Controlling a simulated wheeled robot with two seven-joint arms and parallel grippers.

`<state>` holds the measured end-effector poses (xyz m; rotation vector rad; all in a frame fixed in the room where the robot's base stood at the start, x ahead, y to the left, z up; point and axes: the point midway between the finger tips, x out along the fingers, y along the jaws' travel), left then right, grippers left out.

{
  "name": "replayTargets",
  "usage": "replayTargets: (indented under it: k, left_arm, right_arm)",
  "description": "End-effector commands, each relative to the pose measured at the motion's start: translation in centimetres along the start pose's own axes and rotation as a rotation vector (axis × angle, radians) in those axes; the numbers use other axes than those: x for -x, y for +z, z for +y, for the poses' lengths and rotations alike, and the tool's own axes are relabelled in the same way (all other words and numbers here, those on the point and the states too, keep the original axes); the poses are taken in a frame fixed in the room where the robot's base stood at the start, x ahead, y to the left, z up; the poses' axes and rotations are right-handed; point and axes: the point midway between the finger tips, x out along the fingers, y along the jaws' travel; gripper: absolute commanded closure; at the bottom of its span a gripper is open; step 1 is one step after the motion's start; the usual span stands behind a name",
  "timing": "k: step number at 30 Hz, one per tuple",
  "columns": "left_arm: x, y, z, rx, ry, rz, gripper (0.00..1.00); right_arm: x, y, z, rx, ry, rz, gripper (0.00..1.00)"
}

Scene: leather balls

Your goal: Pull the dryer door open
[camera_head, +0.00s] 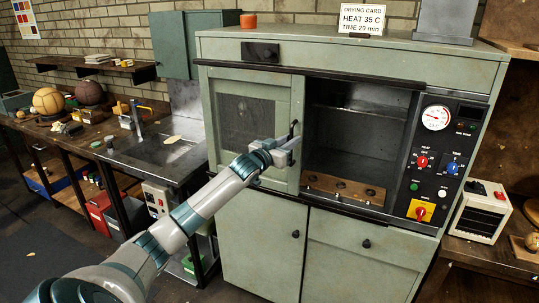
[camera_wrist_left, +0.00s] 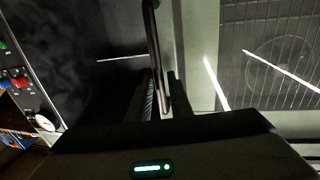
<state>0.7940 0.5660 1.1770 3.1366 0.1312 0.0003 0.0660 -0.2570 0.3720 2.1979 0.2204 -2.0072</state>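The dryer door (camera_head: 240,130) is a pale green framed panel with a dark mesh window, at the left of the dryer (camera_head: 225,235). To its right the chamber (camera_head: 355,130) is open to view. A dark upright handle (camera_head: 294,128) sits on the door's right edge; it also shows in the left wrist view (camera_wrist_left: 153,45). My left gripper (camera_head: 289,149) is at the handle. In the left wrist view its dark fingers (camera_wrist_left: 162,95) close in on both sides of the handle bar. The right gripper is not in view.
A wooden board with holes (camera_head: 343,188) lies at the chamber's front. A control panel (camera_head: 438,160) with knobs and gauge is right of the chamber. Cupboard doors with knobs (camera_head: 366,244) are below. A sink bench (camera_head: 165,150) stands left; a small cream device (camera_head: 480,210) stands right.

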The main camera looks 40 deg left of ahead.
Motion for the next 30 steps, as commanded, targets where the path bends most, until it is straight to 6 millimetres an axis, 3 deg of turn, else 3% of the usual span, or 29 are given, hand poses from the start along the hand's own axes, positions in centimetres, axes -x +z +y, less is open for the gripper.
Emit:
replayTargets:
  k: [8, 30]
  left_arm:
    - [3.1, 0.4, 0.0, -0.003, 0.001, -0.001, 0.81]
    - [14.3, 0.3, 0.0, -0.002, 0.001, -0.001, 0.81]
  right_arm:
    - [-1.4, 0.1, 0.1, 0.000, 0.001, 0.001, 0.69]
    - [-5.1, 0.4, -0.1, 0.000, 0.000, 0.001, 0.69]
